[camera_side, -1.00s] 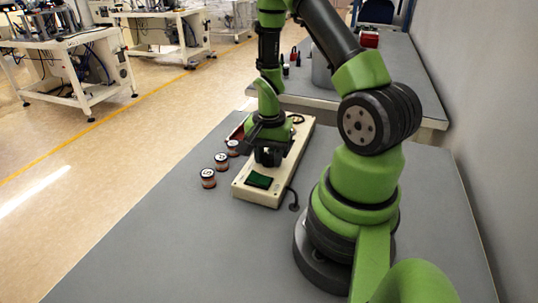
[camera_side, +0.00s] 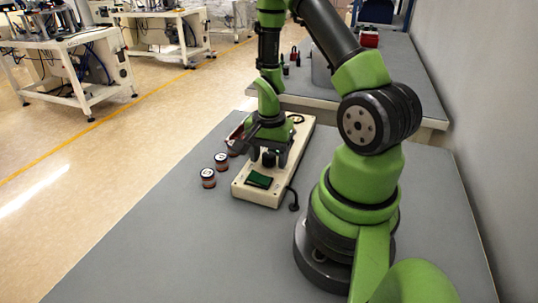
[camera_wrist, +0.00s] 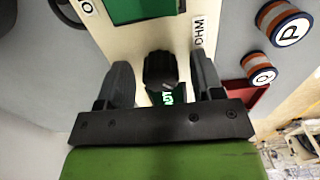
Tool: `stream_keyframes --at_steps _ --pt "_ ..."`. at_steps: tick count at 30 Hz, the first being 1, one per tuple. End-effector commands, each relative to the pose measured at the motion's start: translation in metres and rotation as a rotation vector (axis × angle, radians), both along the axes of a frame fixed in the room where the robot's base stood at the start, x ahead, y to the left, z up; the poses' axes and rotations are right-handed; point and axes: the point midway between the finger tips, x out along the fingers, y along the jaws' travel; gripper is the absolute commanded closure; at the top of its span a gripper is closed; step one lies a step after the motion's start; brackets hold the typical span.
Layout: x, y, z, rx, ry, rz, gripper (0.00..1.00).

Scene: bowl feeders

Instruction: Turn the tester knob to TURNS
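The tester (camera_side: 244,190) is a long cream box on the grey table, with a green screen (camera_side: 258,180) near its front end; the screen also shows in the wrist view (camera_wrist: 140,8). The tester knob (camera_wrist: 160,70) is black and ribbed, and shows as a dark stub in the side view (camera_side: 268,160). My gripper (camera_wrist: 162,78) is open over the tester, with one finger on each side of the knob and a visible gap on both sides. An OHM label (camera_wrist: 199,33) is beside the knob. The TURNS marking cannot be made out; part of the face is hidden by my gripper.
Small banded cylinders with letters stand left of the tester (camera_side: 208,178), also seen in the wrist view (camera_wrist: 289,29). A red tray (camera_wrist: 245,96) lies close beside the tester. A black cable (camera_side: 293,200) leaves its right side.

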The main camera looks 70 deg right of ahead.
Motion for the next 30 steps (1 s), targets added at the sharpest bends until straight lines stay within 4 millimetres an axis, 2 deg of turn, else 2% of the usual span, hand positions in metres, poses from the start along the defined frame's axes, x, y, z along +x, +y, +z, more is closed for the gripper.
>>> stream_keyframes --at_steps 8,21,25,30 --pt "0.001 -0.001 0.009 -0.003 -0.004 0.002 0.39" --pt "0.001 -0.001 0.080 -0.004 -0.006 0.000 0.39" --pt "0.001 -0.001 0.094 -0.002 -0.003 0.000 0.39" --pt "0.000 0.000 0.100 -0.001 -0.001 0.001 0.39"
